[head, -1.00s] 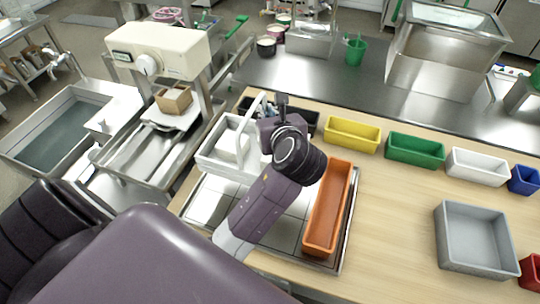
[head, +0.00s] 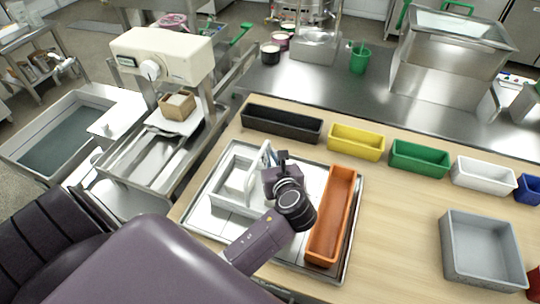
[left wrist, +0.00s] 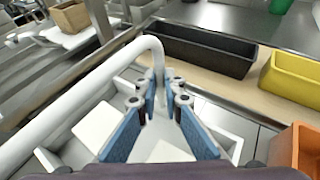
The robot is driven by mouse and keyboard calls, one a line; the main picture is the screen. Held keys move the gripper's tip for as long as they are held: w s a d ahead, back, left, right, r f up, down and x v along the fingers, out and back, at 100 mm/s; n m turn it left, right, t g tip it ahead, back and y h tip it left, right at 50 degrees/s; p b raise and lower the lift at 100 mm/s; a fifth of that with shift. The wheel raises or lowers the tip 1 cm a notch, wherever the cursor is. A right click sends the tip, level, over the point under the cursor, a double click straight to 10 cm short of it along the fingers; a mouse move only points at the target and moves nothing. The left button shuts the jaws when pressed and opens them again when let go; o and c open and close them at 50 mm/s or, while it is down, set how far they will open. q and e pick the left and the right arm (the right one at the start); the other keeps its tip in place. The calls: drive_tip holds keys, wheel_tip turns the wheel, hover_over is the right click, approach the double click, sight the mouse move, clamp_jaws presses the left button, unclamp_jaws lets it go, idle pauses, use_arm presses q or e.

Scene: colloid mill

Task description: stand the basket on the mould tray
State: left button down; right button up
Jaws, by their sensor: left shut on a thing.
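The white basket (head: 222,196) with its tall handle (left wrist: 85,90) is within the outline of the metal mould tray (head: 198,214), at the left part. It looks level and low over the tray, but I cannot tell if its base touches. A white block (left wrist: 97,124) shows inside it. My left gripper (head: 271,168) is shut on the upright end of the handle; in the left wrist view its blue-padded fingers (left wrist: 160,92) sit on either side of it. My arm hides part of the tray. My right gripper is not in view.
An orange bin (head: 331,215) stands on the tray's right side. Black (head: 281,124), yellow (head: 356,142), green (head: 419,156) and white (head: 483,174) bins line the back of the wooden table. A grey bin (head: 483,248) stands at right. The table between is clear.

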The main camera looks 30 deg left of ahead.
use_arm(q)
drive_tip(key=c, duration=2.1)
unclamp_jaws()
drive_tip(key=v, duration=1.2)
drive_tip(key=shift+d+b, duration=0.1)
drive_tip(key=shift+b, duration=0.3)
